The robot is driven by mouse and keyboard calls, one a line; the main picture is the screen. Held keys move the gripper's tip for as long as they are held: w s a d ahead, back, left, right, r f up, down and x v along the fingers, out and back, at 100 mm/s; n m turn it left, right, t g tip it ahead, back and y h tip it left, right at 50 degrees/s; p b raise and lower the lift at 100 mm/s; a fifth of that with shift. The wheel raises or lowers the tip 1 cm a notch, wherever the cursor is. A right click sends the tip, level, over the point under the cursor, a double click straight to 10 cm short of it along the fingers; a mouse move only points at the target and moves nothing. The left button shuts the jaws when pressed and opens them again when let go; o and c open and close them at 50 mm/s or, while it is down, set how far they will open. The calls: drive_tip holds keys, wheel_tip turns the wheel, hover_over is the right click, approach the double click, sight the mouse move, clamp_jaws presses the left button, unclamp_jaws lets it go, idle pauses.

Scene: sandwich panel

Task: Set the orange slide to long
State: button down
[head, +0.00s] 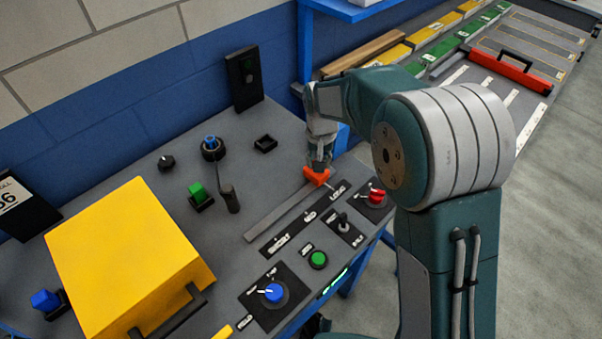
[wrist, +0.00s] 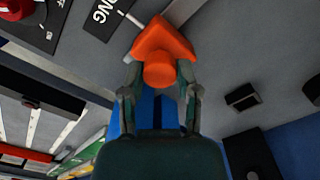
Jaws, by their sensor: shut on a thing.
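The orange slide (head: 317,177) sits at the far right end of its grey track (head: 275,214), beside the LONG mark of the label strip (head: 304,218). The strip also carries a MID mark and a mark at its near left end. My gripper (head: 319,166) reaches down onto the slide from above. In the wrist view the slide (wrist: 160,50) has a round orange knob between the two fingers of my gripper (wrist: 160,76), which are closed on it. The LONG label (wrist: 107,14) shows next to the slide there.
A red knob (head: 376,196) is close to the right of the slide. A black toggle (head: 343,222), a green button (head: 318,259) and a blue dial (head: 273,292) lie nearer. A black lever (head: 230,199) stands left of the track. A yellow box (head: 125,255) fills the left.

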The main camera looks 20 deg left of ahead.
drive_tip(key=shift+w+d+f, duration=0.1)
drive_tip(key=shift+w+d, duration=0.1)
drive_tip(key=shift+w, duration=0.25)
drive_tip(key=shift+c, duration=1.6)
unclamp_jaws()
drive_tip(key=shift+w, duration=0.1)
wheel_tip(320, 180, up, 12)
drive_tip(key=shift+f, duration=0.1)
